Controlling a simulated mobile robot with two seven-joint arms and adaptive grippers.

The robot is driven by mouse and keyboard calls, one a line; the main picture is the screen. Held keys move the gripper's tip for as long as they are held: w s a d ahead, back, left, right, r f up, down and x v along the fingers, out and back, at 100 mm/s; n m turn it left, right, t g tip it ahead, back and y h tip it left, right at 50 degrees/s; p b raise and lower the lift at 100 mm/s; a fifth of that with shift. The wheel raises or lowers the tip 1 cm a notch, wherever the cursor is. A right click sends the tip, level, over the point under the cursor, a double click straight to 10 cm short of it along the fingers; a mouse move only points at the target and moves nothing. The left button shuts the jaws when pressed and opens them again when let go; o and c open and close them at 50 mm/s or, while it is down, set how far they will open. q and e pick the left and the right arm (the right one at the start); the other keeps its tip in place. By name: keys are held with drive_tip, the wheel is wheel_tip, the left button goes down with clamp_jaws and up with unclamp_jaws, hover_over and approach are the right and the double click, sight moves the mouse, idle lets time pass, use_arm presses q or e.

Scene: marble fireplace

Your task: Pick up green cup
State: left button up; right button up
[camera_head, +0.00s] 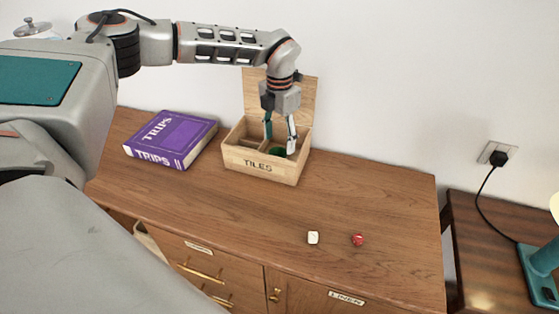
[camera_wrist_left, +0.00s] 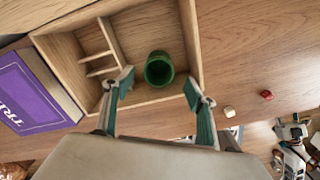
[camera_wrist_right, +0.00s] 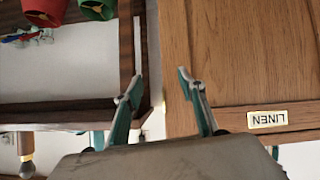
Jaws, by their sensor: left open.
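The green cup (camera_wrist_left: 159,69) stands in the large compartment of the wooden TILES box (camera_head: 262,174). My left gripper (camera_head: 279,146) points down into the box, open. In the left wrist view its fingertips (camera_wrist_left: 158,84) are spread to either side of the cup's near side, and no contact shows. My right gripper (camera_wrist_right: 159,90) is open and empty in the right wrist view, near the cabinet edge with the LINEN label. It is not seen in the head view.
The box's lid (camera_head: 294,98) stands open behind it. A purple TRIPS book (camera_head: 172,139) lies to its left. A white die (camera_head: 313,237) and a red die (camera_head: 358,240) lie at the front. A side table (camera_head: 490,255) with a teal lamp (camera_head: 542,270) stands right.

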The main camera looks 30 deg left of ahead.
sight(278, 151)
use_arm(q)
wheel_tip(278, 151, down, 2)
drive_tip(key=shift+f, duration=0.7)
drive_tip(key=f, duration=0.4)
drive_tip(key=shift+s+a+f+p, duration=0.1)
drive_tip(key=shift+s+a+p, duration=0.05)
drive_tip(key=shift+s+p, duration=0.2)
drive_tip(key=shift+w+f, duration=0.1)
drive_tip(key=shift+f, duration=0.2)
drive_tip(key=c, duration=1.2)
